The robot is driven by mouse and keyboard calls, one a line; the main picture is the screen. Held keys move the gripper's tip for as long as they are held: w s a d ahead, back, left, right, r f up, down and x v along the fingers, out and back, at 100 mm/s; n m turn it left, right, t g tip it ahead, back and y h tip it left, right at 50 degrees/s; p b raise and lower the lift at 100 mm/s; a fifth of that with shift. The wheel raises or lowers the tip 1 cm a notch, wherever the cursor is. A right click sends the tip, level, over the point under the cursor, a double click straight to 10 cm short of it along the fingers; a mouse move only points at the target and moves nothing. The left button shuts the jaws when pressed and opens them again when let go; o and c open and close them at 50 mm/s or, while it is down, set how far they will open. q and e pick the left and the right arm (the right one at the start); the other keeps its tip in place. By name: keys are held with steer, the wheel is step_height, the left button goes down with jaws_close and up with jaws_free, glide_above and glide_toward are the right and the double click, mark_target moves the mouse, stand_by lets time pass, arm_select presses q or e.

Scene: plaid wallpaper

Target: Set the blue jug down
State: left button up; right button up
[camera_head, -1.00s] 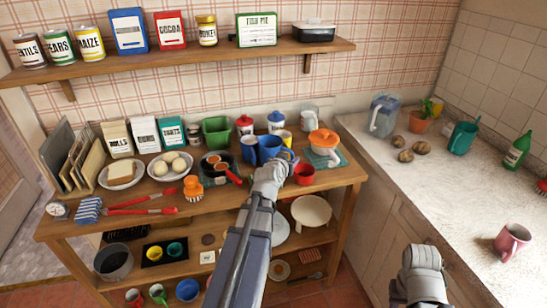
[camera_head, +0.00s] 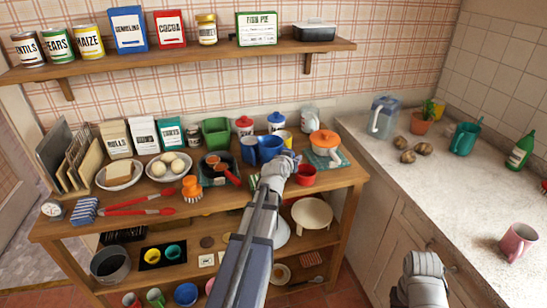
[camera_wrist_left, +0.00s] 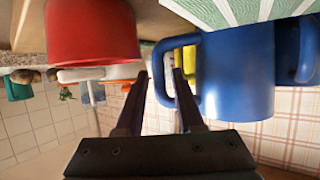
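The blue jug (camera_head: 269,149) stands upright on the wooden top among the cups at the back. In the left wrist view, which is upside down, its blue body (camera_wrist_left: 236,75) fills the right side and its handle points at my fingers. My left gripper (camera_head: 289,158) is at the handle side of the jug. In the wrist view its two fingers (camera_wrist_left: 160,75) are apart, with the handle's outer bar showing between the tips. I see no finger pressed on it. My right gripper (camera_head: 424,265) is low at the right, its fingers hidden.
A red cup (camera_head: 305,176) stands close to my left gripper; it also shows large in the wrist view (camera_wrist_left: 92,30). An orange pot (camera_head: 325,140) is just beyond. Another blue cup (camera_head: 249,149) stands left of the jug. The stone counter (camera_head: 450,195) has free room.

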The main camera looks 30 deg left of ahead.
arm_select(q)
jaws_close()
stand_by(1.1)
